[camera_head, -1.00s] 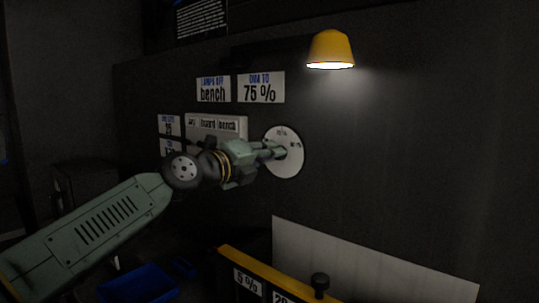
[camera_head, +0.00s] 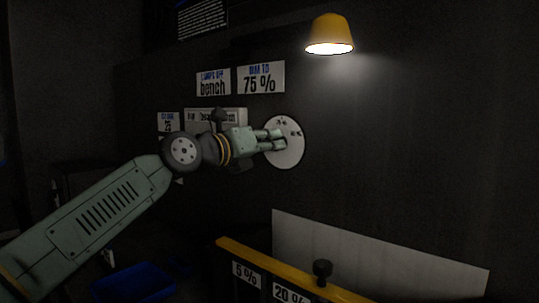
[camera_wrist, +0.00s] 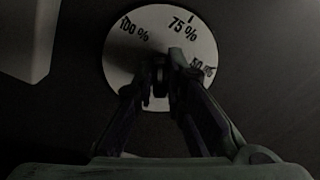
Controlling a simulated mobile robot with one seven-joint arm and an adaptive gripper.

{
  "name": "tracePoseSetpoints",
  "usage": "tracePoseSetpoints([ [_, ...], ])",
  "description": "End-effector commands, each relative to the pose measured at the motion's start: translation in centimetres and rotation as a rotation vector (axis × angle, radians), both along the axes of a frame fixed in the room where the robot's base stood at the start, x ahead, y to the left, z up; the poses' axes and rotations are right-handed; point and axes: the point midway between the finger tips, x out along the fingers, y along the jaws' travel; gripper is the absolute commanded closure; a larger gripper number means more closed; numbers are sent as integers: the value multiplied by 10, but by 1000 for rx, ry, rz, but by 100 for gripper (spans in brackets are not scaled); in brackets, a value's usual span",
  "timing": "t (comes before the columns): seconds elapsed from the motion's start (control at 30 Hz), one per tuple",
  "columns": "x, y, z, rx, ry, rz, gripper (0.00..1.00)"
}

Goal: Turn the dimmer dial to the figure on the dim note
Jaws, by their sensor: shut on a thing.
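The dim note (camera_head: 261,78) on the dark wall reads "DIM TO 75 %". The dimmer dial (camera_head: 288,153) is a round pale disc below and right of it. In the wrist view the dial (camera_wrist: 133,60) shows 100 % at upper left, 75 % near the top and 50 % at right. A short dark mark stands at the rim just above 75 %. My gripper (camera_head: 280,139) reaches the dial from the left. In the wrist view my gripper (camera_wrist: 161,72) is shut on the small dark knob at the dial's middle, mostly hidden by the fingers.
A yellow lamp (camera_head: 330,36) glows above the dial. A "LAMPS OFF bench" note (camera_head: 213,82) hangs beside the dim note. A switch panel (camera_head: 230,115) sits close behind my wrist. Below stand a yellow-edged rack (camera_head: 263,262) with percent labels, a pale sheet (camera_head: 380,258) and a blue tray (camera_head: 135,281).

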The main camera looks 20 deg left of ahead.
Motion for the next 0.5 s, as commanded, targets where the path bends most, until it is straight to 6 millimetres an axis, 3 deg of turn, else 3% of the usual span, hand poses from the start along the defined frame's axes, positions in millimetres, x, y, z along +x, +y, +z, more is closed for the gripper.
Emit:
tracePoseSetpoints([
  [0.5, 0, -2, -2, 373, -134, -2, 100],
])
